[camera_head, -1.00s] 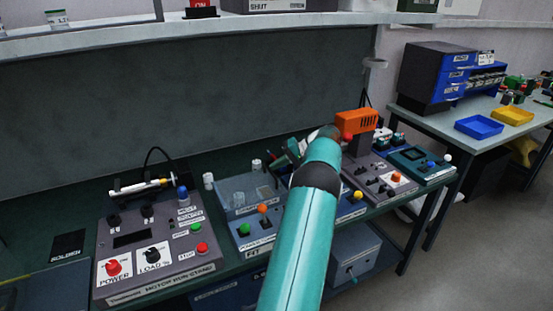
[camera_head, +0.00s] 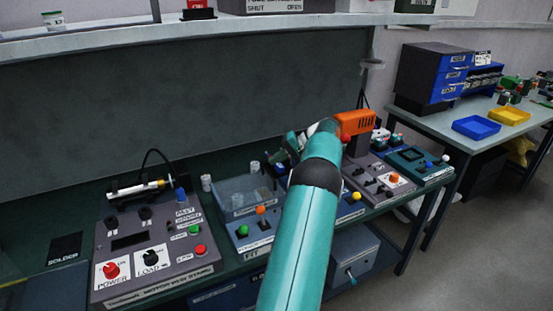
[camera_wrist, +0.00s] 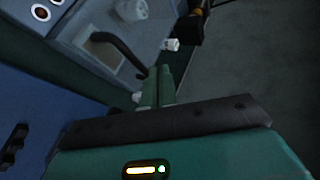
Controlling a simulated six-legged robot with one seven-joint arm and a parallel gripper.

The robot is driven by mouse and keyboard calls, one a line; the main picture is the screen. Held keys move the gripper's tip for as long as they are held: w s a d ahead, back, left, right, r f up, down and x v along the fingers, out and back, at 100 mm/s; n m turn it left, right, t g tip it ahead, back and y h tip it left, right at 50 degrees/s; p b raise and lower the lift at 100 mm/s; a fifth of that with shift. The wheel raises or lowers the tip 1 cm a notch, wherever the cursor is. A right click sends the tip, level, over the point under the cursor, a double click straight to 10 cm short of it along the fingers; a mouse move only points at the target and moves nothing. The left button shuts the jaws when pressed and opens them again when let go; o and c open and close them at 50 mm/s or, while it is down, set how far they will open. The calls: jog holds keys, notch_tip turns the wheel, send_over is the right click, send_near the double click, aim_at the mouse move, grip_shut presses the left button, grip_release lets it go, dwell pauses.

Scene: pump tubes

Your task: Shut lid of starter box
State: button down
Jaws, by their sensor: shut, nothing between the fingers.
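No label naming the starter box is readable, so I cannot tell for sure which box it is. In the head view a grey, see-through-looking box (camera_head: 232,201) stands on the bench left of my arm. In the wrist view a grey-blue box face (camera_wrist: 90,28) with a dark curved bar (camera_wrist: 118,46) lies beyond my gripper, at the upper left. My gripper (camera_wrist: 160,72) has its green fingers together and empty, pointing toward that area. Contact with the bar cannot be told. In the head view my arm largely hides the gripper and the bench behind it.
A motor run stand (camera_head: 130,262) with knobs and buttons is at left. An orange device (camera_head: 355,123) and a grey control panel (camera_head: 375,182) are right of my arm. A grey box (camera_head: 358,252) is below the bench.

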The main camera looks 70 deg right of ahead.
jog(key=s+a+r, duration=0.4)
jog(key=a+r, duration=0.5)
jog(key=a, duration=0.3)
jog(key=shift+a+r, duration=0.15)
jog(key=shift+a, duration=0.15)
jog(key=shift+s, duration=0.1)
jog(key=w+a+r+n+g, duration=0.2)
jog(key=w+a+n+g, duration=0.1)
jog(key=w+a, duration=0.8)
jog(key=w+a+r+n+g, duration=0.25)
jog(key=w+a, duration=0.45)
jog(key=a, duration=0.7)
jog(key=s+a+f+n+h, duration=0.1)
jog(key=s+a+n, duration=0.1)
jog(key=a, duration=0.8)
jog(key=s+a+f+n+h, duration=0.1)
jog(key=s+a+n, duration=0.2)
jog(key=a, duration=0.7)
jog(key=s+a+f+n+h, duration=0.1)
jog(key=s+a+n, duration=0.1)
jog(key=a, duration=0.8)
jog(key=shift+s+a+n, duration=0.3)
jog(key=shift+s+n, duration=0.05)
jog(key=shift+n, duration=0.4)
jog(key=shift+d, duration=0.15)
